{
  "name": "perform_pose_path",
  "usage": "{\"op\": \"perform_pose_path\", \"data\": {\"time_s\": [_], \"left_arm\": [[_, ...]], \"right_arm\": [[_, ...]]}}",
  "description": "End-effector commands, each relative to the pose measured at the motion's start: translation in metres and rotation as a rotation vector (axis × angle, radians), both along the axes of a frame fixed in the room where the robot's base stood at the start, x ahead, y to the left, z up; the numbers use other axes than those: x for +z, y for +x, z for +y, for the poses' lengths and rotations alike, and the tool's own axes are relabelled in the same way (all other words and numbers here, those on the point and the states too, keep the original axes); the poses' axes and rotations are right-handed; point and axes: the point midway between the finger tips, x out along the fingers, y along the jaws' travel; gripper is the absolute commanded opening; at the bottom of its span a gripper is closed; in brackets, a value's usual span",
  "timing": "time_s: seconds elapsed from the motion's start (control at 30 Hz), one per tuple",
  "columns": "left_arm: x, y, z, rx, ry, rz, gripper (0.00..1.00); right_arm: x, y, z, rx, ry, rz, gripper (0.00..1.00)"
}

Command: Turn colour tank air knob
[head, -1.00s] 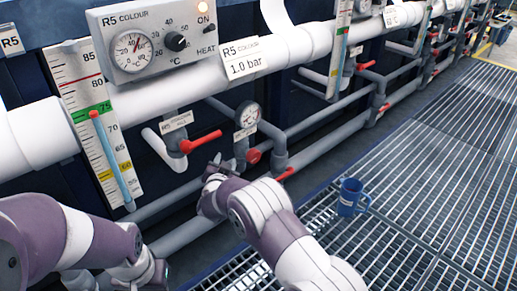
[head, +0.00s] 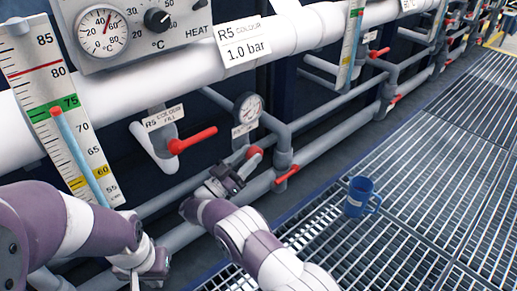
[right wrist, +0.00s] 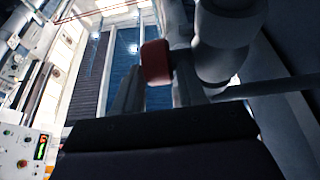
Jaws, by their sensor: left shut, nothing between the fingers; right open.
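The air knob (head: 254,152) is a round red knob on the grey pipe just below the round pressure gauge (head: 248,107). My right gripper (head: 240,168) is open right beside it, with its fingers pointing toward it. In the right wrist view the red knob (right wrist: 156,62) shows between the two finger tips of my right gripper (right wrist: 158,75). I cannot tell whether a finger touches it. My left gripper (head: 135,273) is shut and empty at the lower left, away from the knob.
A red fill lever (head: 192,140) sits up and left of the knob, and another red lever (head: 287,174) sits lower right on the pipes. A gauge scale (head: 62,105) stands left. A blue mug (head: 359,197) stands on the grating (head: 420,180), which is otherwise clear.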

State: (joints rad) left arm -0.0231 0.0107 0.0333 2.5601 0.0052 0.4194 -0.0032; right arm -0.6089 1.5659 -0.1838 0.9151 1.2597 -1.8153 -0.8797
Motion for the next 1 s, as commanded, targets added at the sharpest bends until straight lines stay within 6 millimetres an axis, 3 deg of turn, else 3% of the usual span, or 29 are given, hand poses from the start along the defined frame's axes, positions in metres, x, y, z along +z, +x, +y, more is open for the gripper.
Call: {"op": "perform_pose_path", "data": {"time_s": [0.3, 0.63, 0.67, 0.77, 1.0], "left_arm": [[-0.018, 0.000, 0.000, 0.000, 0.000, 0.000, 0.00], [-0.018, 0.000, 0.000, 0.000, 0.000, 0.000, 0.00], [-0.018, 0.000, 0.000, 0.000, 0.000, 0.000, 0.00], [-0.018, 0.000, 0.000, 0.000, 0.000, 0.000, 0.00], [-0.014, 0.000, 0.000, 0.000, 0.000, 0.000, 0.00]], "right_arm": [[0.014, 0.022, -0.031, 0.000, 0.001, -0.001, 0.40], [0.018, 0.025, -0.034, 0.002, 0.000, 0.000, 0.40], [0.018, 0.025, -0.034, 0.002, 0.000, 0.000, 0.37], [0.017, 0.025, -0.034, 0.001, 0.000, 0.000, 0.05], [0.019, 0.025, -0.034, 0.001, 0.011, 0.007, 0.04]]}}
